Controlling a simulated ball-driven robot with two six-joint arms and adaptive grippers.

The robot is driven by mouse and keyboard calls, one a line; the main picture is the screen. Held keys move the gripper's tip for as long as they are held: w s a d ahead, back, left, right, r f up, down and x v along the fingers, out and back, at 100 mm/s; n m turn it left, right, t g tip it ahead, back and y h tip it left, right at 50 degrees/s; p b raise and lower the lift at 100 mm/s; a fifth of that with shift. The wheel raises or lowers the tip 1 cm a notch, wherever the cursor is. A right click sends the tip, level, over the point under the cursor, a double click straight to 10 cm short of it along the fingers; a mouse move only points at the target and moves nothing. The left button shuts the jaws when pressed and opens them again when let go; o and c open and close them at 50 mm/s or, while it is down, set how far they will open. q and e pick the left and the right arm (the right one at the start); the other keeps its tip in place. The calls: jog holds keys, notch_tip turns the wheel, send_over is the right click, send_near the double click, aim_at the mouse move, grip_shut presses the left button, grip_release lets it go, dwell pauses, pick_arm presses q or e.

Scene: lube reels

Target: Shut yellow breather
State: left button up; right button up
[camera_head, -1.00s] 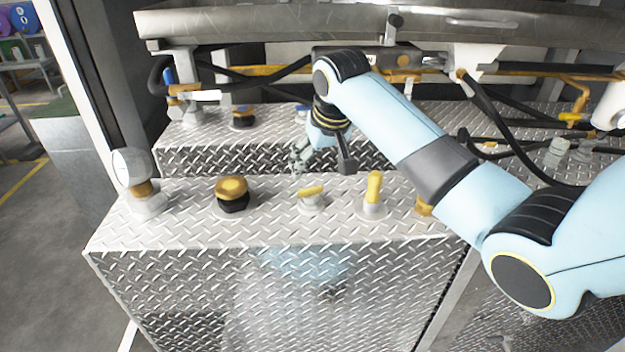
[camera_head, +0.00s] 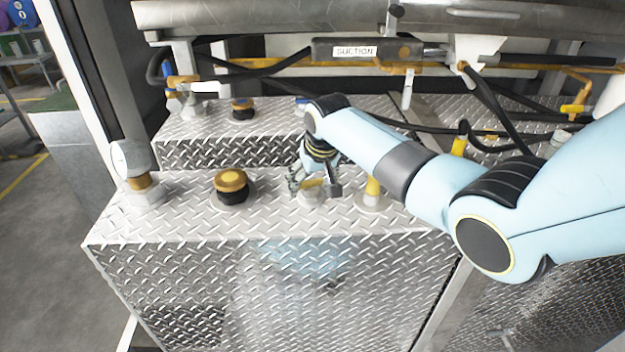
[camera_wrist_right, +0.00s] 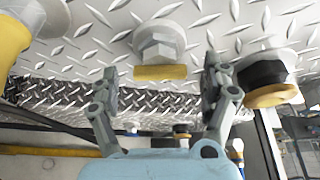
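The breather appears to be the small grey hex fitting with a flat yellow handle (camera_head: 312,183) on the tread-plate box top. In the right wrist view its yellow handle (camera_wrist_right: 160,72) lies across the picture below the grey hex body (camera_wrist_right: 158,45). My right gripper (camera_head: 315,187) is over it in the head view, with one finger on each side. In the wrist view the right gripper (camera_wrist_right: 160,85) is open, its fingers apart with the handle between them. Gaps show on both sides, so contact is not visible. My left gripper is not in view.
A yellow-and-black cap (camera_head: 231,187) stands left of the fitting, a tall yellow handle (camera_head: 373,187) close on its right. A white round gauge (camera_head: 130,158) is at the far left. Hoses and a suction-labelled pipe (camera_head: 355,50) run behind.

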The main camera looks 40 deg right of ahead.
jog(key=c, duration=1.2)
jog(key=shift+o, duration=0.3)
jog(key=shift+a+r+m+p, duration=0.15)
jog(key=shift+r+m+p, duration=0.05)
jog(key=shift+m+p, duration=0.55)
jog(key=shift+m+h+p, duration=0.3)
jog(key=shift+m+h, duration=0.05)
jog(key=shift+h, duration=0.05)
jog(key=shift+w+f+m, duration=0.1)
jog(key=shift+f+m, duration=0.05)
jog(key=shift+m, duration=0.55)
jog(key=o, duration=1.2)
jog(key=shift+g, duration=0.3)
